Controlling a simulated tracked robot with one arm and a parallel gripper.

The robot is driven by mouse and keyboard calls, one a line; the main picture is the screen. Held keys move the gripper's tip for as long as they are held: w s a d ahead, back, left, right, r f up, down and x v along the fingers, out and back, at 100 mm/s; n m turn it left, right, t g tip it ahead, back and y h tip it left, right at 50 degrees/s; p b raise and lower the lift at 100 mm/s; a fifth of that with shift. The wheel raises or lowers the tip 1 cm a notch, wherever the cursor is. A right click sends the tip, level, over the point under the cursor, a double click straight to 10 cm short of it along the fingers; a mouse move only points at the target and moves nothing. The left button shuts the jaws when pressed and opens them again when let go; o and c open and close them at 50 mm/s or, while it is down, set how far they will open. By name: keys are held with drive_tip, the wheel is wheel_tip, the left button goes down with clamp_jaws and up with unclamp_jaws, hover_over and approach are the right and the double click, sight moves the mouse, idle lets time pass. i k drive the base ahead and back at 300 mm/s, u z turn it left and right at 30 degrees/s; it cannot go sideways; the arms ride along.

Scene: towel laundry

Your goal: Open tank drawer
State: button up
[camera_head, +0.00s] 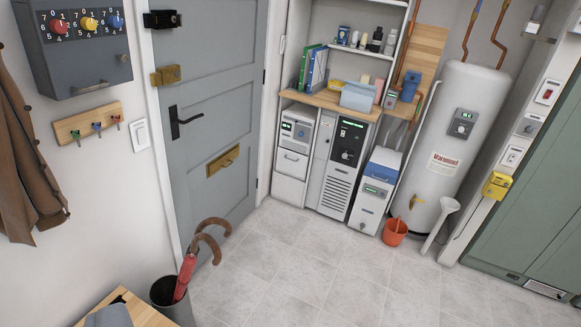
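White appliances stand under a wooden shelf at the back. The left white appliance (296,140) has a control panel on top and a drawer front (292,163) with a handle below, which looks shut. The middle appliance (344,165) has a black panel with a green display and a slatted grille. The right, lower white unit (371,200) has a blue top and a small green display. No drawer on any of them is seen pulled out. I cannot tell which front is the tank drawer. My gripper is not in view.
An orange bucket (395,232) stands by the white water heater (449,150). A grey door (205,130) is shut at left. An umbrella stand (171,299) and a wooden bench (140,311) are in the near left. The tiled floor (290,270) in the middle is clear.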

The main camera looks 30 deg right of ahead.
sight(292, 162)
drive_tip(key=z, duration=0.25)
drive_tip(key=i, duration=0.35)
drive_tip(key=z, duration=0.9)
drive_tip(key=i, duration=1)
drive_tip(key=z, duration=0.8)
drive_tip(key=i, duration=1.25)
drive_tip(key=u, duration=0.5)
drive_tip(key=i, duration=1.1)
drive_tip(key=u, duration=0.95)
drive_tip(key=i, duration=0.45)
drive_tip(key=u, duration=0.3)
drive_tip(key=k, duration=0.85)
drive_tip(key=u, duration=0.2)
drive_tip(key=i, duration=0.6)
drive_tip(key=z, duration=0.05)
